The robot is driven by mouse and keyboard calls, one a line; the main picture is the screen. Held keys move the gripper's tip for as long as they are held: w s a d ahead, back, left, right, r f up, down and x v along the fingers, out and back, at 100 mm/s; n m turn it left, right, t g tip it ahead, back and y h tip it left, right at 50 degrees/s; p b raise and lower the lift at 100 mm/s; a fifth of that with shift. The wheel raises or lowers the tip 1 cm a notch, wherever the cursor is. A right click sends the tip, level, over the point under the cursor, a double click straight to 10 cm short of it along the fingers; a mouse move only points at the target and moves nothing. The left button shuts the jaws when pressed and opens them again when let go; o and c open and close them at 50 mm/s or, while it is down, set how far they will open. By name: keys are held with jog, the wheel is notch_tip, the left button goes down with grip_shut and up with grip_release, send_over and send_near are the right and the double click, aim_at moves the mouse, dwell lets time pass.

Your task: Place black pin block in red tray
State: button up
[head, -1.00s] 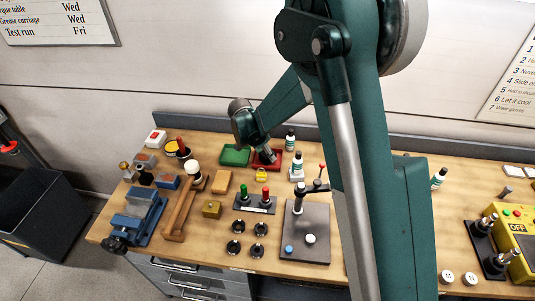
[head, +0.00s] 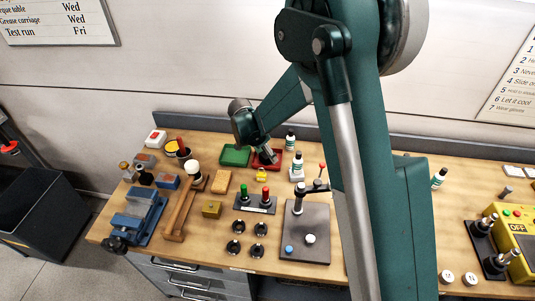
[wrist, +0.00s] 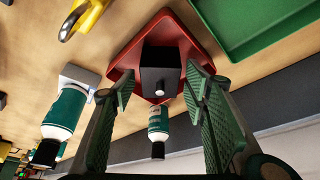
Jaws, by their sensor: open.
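The red tray (wrist: 190,35) shows at the top middle of the wrist view. The black pin block (wrist: 161,66), a dark square block with a pale round pin (wrist: 161,91) toward me, is within the tray's outline and appears to sit in it. My gripper (wrist: 160,88) is open, with one green finger on each side of the block and visible gaps between. In the head view my gripper (head: 268,156) is low over the red tray (head: 277,154) at the back of the bench. It hides part of the tray, and I cannot make out the block there.
A green tray (head: 235,155) lies left of the red one. A yellow padlock (head: 262,174) is in front of it. White and teal bottles (head: 297,163) stand close to its right. The back wall ledge (head: 215,124) runs behind the trays.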

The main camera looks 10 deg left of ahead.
jog(key=v, duration=1.2)
jog(key=shift+d, duration=0.15)
dwell(0.7)
jog(key=s+d+r+n+y, duration=0.1)
jog(key=s+d+r, duration=0.35)
jog(key=d, duration=0.25)
jog(key=s+d+r+n+t, duration=0.1)
jog(key=s+d+r+n, duration=0.15)
jog(key=d+r, duration=0.45)
jog(key=s+d+r+n+y, duration=0.1)
jog(key=s+d+r, duration=0.35)
jog(key=d, duration=0.35)
jog(key=s+d+n+t, duration=0.1)
jog(key=s+d+n, duration=0.1)
jog(key=s+d, duration=0.5)
jog(key=s+d+n+t+y, duration=0.1)
jog(key=s+d+n+t, duration=0.1)
jog(key=s+d, duration=0.6)
jog(key=s, duration=0.7)
